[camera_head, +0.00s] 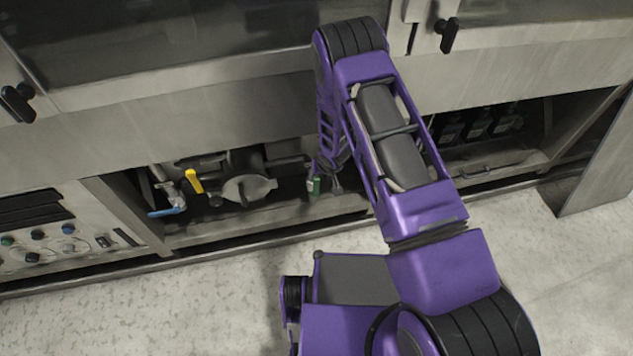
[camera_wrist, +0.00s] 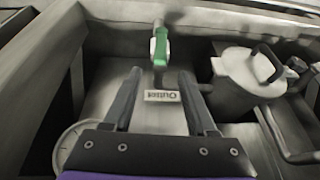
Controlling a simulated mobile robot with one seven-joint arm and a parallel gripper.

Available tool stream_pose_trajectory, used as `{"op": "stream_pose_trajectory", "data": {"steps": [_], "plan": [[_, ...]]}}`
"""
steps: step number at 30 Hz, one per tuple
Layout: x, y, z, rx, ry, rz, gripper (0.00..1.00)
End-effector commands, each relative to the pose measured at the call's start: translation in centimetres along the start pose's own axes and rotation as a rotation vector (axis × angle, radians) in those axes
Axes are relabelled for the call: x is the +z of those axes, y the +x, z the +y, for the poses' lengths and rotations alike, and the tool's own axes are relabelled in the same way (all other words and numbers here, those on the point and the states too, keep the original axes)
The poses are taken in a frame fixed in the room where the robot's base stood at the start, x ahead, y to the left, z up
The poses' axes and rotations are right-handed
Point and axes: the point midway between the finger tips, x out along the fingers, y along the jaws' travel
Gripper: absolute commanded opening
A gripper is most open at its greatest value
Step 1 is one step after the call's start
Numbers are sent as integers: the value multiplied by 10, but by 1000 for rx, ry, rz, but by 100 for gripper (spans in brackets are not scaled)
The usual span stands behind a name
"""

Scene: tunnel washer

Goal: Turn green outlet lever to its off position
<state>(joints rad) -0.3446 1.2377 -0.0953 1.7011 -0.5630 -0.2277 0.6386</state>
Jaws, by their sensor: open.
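The green outlet lever (camera_wrist: 161,46) is in the upper middle of the wrist view, on a pipe above a plate labelled "Outlet" (camera_wrist: 162,96). In the head view the green lever (camera_head: 316,186) shows small, low in the machine's lower opening, just left of my arm. My gripper (camera_wrist: 160,75) is open and empty. Its two dark fingers point at the lever, one to each side of it in the wrist view; I see no contact. In the head view my arm reaches into the opening and the fingertips are hard to make out.
A yellow lever (camera_head: 194,181) and a blue lever (camera_head: 167,211) are further left in the opening. A round metal canister (camera_wrist: 248,72) with a dark handle stands right of the lever. A round gauge (camera_wrist: 77,146) is at lower left. Walls of the opening enclose the space.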

Motion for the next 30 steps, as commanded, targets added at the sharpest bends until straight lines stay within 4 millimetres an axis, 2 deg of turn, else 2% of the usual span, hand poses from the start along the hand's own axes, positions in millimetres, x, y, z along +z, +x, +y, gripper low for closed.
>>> {"op": "stream_pose_trajectory", "data": {"steps": [1,6,12,18,26,30], "plan": [[2,15,0,0,-2,-2,57],[2,51,0,0,-1,0,57],[1,81,0,-1,-1,-1,57],[0,92,0,1,-1,-1,57],[0,92,0,1,-1,-1,57],[0,92,0,1,-1,0,36]]}}
